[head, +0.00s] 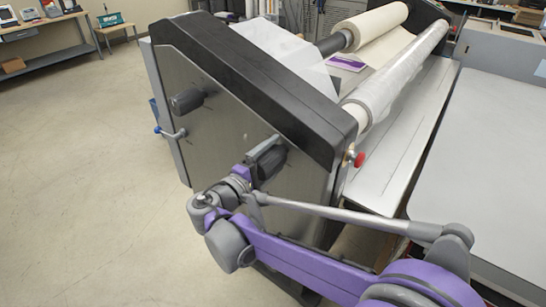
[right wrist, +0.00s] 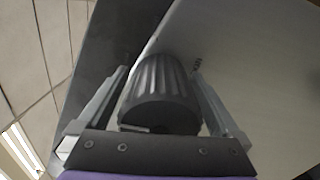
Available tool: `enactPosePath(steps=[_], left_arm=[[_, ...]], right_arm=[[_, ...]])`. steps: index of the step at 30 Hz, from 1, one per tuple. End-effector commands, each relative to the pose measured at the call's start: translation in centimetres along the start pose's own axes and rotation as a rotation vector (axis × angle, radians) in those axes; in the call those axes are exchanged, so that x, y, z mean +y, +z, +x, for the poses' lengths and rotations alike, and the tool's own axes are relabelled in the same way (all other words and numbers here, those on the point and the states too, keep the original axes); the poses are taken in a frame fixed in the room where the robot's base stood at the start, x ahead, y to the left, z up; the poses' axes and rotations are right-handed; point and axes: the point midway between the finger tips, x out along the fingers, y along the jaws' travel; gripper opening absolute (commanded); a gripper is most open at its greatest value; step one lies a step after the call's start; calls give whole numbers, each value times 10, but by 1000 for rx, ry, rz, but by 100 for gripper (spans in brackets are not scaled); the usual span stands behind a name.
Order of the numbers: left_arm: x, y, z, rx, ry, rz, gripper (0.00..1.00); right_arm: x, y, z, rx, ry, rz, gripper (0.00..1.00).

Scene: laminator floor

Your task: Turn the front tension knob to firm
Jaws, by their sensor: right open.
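The laminator's steel side panel (head: 225,125) carries two dark knobs. One knob (head: 187,101) stands free on the left. The other, nearer the feed table, is at my right gripper (head: 268,152) and mostly hidden by it in the head view. In the right wrist view this ridged dark grey knob (right wrist: 160,95) sits between the two fingers of my right gripper (right wrist: 160,78). The fingers are open, one on each side of the knob, with narrow gaps showing. A small light mark shows on the knob's lower face. My left gripper is not in view.
A lever with a blue end (head: 170,132) sticks out below the free knob. A red button (head: 359,159) is at the panel's right edge. Film rolls (head: 400,70) and a flat feed table (head: 395,150) lie to the right. The floor at left is clear.

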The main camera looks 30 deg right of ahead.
Motion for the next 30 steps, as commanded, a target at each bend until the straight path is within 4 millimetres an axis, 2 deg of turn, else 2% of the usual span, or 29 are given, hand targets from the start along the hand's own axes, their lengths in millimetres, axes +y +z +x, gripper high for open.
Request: enactPosePath(steps=[5, 18, 24, 30], left_arm=[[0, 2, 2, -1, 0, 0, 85], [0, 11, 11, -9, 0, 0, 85], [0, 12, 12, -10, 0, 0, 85], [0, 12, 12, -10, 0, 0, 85]], right_arm=[[0, -1, -12, 4, 0, 0, 100], [-1, -1, -93, 4, 0, 0, 100], [0, 0, -107, 1, 0, 0, 100], [0, 0, -108, 0, 0, 0, 100]])
